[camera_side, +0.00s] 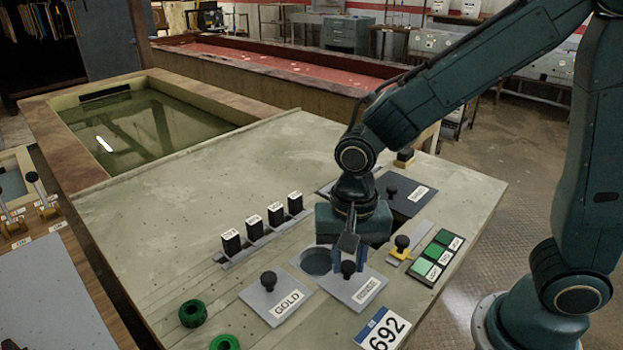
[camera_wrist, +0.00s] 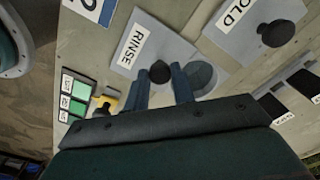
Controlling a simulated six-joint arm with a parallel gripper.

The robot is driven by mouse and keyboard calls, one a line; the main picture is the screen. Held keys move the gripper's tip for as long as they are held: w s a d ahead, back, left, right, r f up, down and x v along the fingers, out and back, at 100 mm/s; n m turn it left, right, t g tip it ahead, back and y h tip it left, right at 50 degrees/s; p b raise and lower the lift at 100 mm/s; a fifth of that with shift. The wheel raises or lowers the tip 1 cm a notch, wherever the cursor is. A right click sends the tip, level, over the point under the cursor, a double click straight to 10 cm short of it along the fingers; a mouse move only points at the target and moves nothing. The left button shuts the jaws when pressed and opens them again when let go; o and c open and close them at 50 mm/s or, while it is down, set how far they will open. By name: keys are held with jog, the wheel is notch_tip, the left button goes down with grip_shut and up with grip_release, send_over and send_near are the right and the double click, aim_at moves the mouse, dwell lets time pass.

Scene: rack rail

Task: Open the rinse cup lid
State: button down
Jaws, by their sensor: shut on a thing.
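The rinse cup lid (camera_side: 360,288) is a flat grey plate with a white RINSE label and a black knob (camera_side: 348,268). Beside it, a round grey cup opening (camera_side: 316,261) is exposed, so the lid stands at least partly off it. In the wrist view the lid (camera_wrist: 150,38), its knob (camera_wrist: 160,72) and the opening (camera_wrist: 205,75) also show. My gripper (camera_wrist: 161,80) is shut on the knob, with a blue finger on either side. In the side view my gripper (camera_side: 350,260) comes down from above, and its fingers partly hide the knob and opening.
The GOLD lid (camera_side: 278,299) with its black knob lies to the left. Several black labelled blocks (camera_side: 253,228) stand in a row behind. A yellow slider (camera_side: 400,250) and green buttons (camera_side: 437,254) are to the right. Green rings (camera_side: 192,313) lie front left.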

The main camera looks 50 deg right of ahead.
aim_at(353, 264)
jog(key=c, duration=1.2)
grip_release()
jog(key=shift+o, duration=0.2)
jog(key=shift+r, duration=0.15)
notch_tip(353, 264, up, 14)
jog(key=shift+f, duration=0.2)
jog(key=s+d+n+t, duration=0.5)
jog(key=s+d+n, duration=0.4)
jog(key=d, duration=0.3)
jog(key=shift+s+r+t, duration=0.3)
jog(key=shift+s+r, duration=0.1)
jog(key=shift+s, duration=0.4)
